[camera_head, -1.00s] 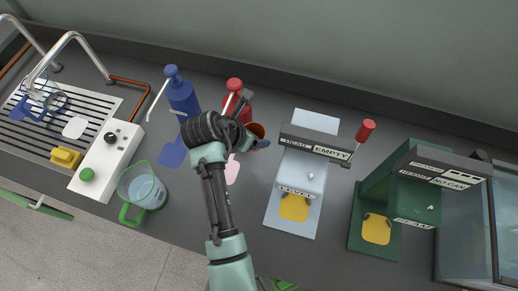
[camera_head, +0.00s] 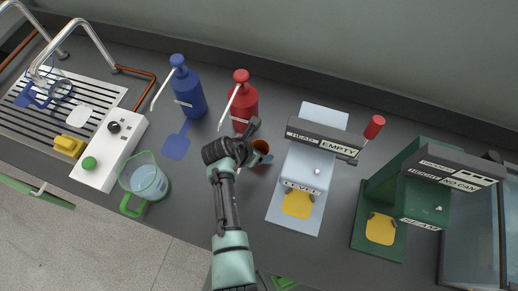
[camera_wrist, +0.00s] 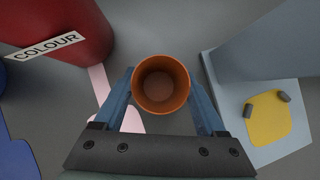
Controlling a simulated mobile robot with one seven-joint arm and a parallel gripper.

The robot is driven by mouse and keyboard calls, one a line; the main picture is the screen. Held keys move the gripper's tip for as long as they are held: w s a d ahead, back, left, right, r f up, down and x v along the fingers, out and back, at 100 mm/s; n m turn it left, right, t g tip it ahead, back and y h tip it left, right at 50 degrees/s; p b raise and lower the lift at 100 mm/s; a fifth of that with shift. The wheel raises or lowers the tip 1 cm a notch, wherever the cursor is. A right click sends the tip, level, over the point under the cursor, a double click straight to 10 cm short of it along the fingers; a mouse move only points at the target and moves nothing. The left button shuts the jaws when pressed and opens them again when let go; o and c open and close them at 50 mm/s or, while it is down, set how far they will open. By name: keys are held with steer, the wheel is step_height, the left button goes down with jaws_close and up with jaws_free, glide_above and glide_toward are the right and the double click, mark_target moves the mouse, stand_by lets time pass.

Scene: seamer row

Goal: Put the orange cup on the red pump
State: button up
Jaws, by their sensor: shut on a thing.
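The orange cup (camera_wrist: 161,86) is upright between the two blue fingers of my gripper (camera_wrist: 160,104) in the wrist view, and its inside looks empty. In the head view the cup (camera_head: 261,147) shows at my gripper (camera_head: 257,150), partly hidden by it. My gripper is shut on the cup. The red pump (camera_head: 243,104) stands just behind the gripper in the head view. In the wrist view the red pump (camera_wrist: 70,30), with a label reading "COLOUR", is at the upper left, apart from the cup. A pink patch (camera_wrist: 101,92) lies in front of it.
The blue pump (camera_head: 188,92) stands left of the red pump. A grey-blue machine (camera_head: 308,165) is close on the right, with a green machine (camera_head: 395,190) beyond it. A glass jug (camera_head: 146,180) and white box (camera_head: 108,150) stand left.

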steer(key=shift+f, duration=0.15)
steer(key=o, duration=1.3)
steer(key=shift+c, duration=0.2)
